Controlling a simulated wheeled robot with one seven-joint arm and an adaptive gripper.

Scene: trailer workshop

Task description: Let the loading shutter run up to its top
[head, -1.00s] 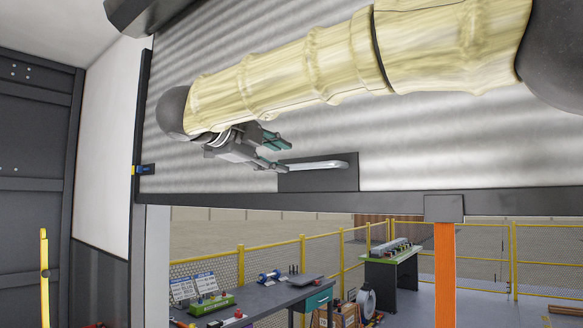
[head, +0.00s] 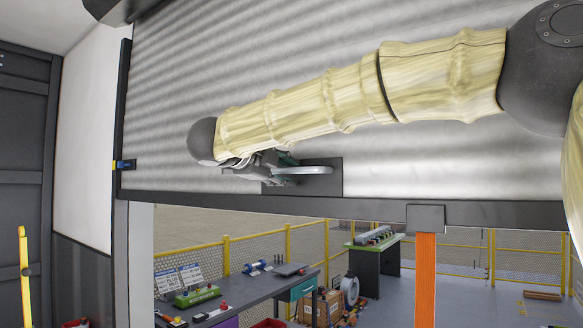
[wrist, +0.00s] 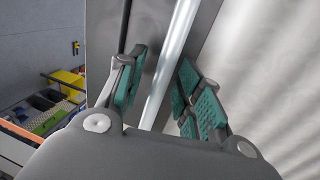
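The loading shutter (head: 400,165) is a grey ribbed metal panel, partly raised, with an open gap below its dark bottom rail (head: 350,208). A pale bar handle (head: 308,170) sits on a dark plate (head: 333,184) low on the shutter. An orange strap (head: 426,270) hangs from a grey block (head: 426,217) on the bottom rail. My gripper (head: 282,166) is at the handle's left part, partly hidden by my arm. In the wrist view, the handle (wrist: 170,70) runs between the open teal-padded fingers (wrist: 160,90), with space visible beside it.
A yellow and blue piece (head: 123,165) is on the dark left side frame (head: 119,120). Beyond the opening are a workbench (head: 245,295) with tools, a second bench (head: 375,262) and a yellow fence (head: 226,255). A yellow post (head: 25,270) stands at lower left.

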